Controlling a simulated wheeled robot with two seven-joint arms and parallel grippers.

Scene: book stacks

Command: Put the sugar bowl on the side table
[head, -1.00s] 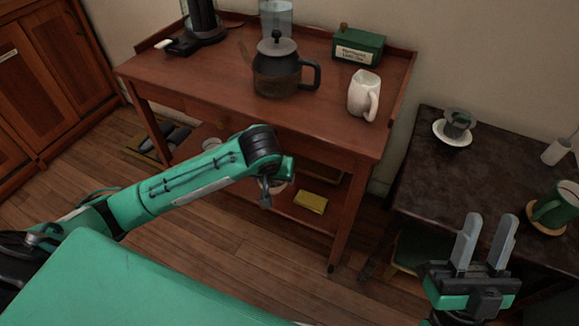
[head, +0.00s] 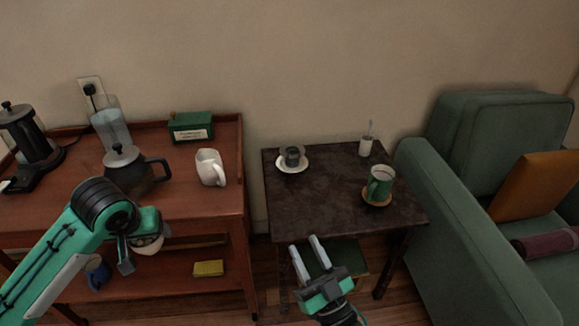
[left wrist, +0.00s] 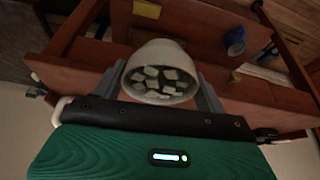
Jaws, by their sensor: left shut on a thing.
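The sugar bowl (head: 149,243) is white and holds several pale sugar cubes, seen in the left wrist view (left wrist: 160,78). My left gripper (head: 143,252) is shut on it, with a finger on either side; its arm partly hides the bowl in the head view. The bowl is in front of the wooden cart, left of the side table. The side table (head: 330,212) is low with a dark, marbled top. My right gripper (head: 306,245) is open and empty at the side table's front edge.
On the side table are a cup on a saucer (head: 292,160), a green mug (head: 380,183) on a coaster and a small white pot (head: 366,147). Its front-left and middle top are bare. The wooden cart (head: 215,207) stands left, a green armchair (head: 450,230) right.

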